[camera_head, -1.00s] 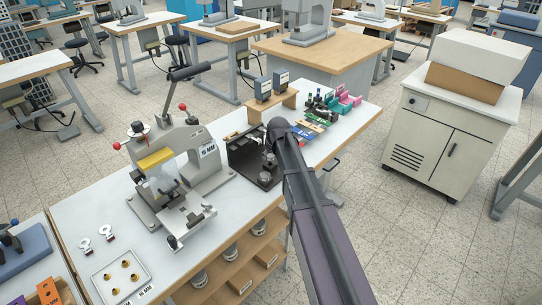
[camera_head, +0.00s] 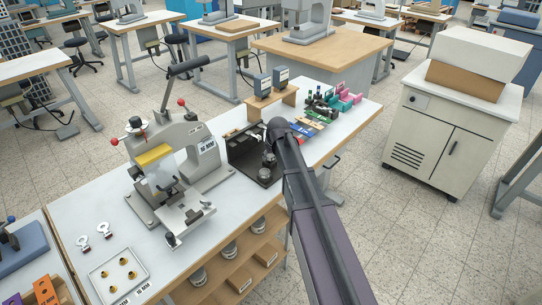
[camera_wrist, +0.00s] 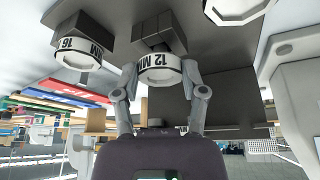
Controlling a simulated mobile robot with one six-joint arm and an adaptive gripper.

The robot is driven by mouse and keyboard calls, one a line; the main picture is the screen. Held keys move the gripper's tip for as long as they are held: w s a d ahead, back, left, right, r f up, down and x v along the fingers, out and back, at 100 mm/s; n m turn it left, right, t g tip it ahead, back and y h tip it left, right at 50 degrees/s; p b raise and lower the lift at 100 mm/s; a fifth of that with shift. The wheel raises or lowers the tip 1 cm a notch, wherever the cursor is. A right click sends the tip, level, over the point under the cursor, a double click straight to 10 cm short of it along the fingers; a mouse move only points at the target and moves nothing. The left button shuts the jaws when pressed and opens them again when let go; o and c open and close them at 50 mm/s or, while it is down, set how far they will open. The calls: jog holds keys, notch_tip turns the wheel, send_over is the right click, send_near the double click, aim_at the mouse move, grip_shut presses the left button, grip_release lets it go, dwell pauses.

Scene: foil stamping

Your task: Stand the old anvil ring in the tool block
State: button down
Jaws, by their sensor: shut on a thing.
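In the wrist view, which looks inverted, my gripper (camera_wrist: 162,92) is shut on a white-banded ring marked 12 MM (camera_wrist: 160,66), with a dark square piece against it. The ring is at the dark tool block (camera_wrist: 120,38); I cannot tell whether it is fully seated. A second ring marked 16 MM (camera_wrist: 80,58) stands to its left, and part of another white ring (camera_wrist: 238,8) shows at the top right. In the head view, the black tool block (camera_head: 243,146) stands on the bench right of the press; my arm hides the gripper there.
The grey press (camera_head: 180,160) with a long lever stands left of the block. A wooden stand (camera_head: 272,101) with two dark boxes is behind it, and coloured items (camera_head: 320,115) lie to the right. A white tray (camera_head: 118,275) sits at the bench's front left.

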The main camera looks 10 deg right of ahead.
aim_at(271, 157)
jog(key=shift+f+b, duration=0.75)
jog(key=shift+f, duration=0.05)
jog(key=shift+c, duration=0.4)
grip_release()
jog(key=shift+r, duration=0.15)
notch_tip(271, 157, up, 9)
jog(key=p, duration=0.9)
jog(key=shift+s, duration=0.1)
dwell(0.8)
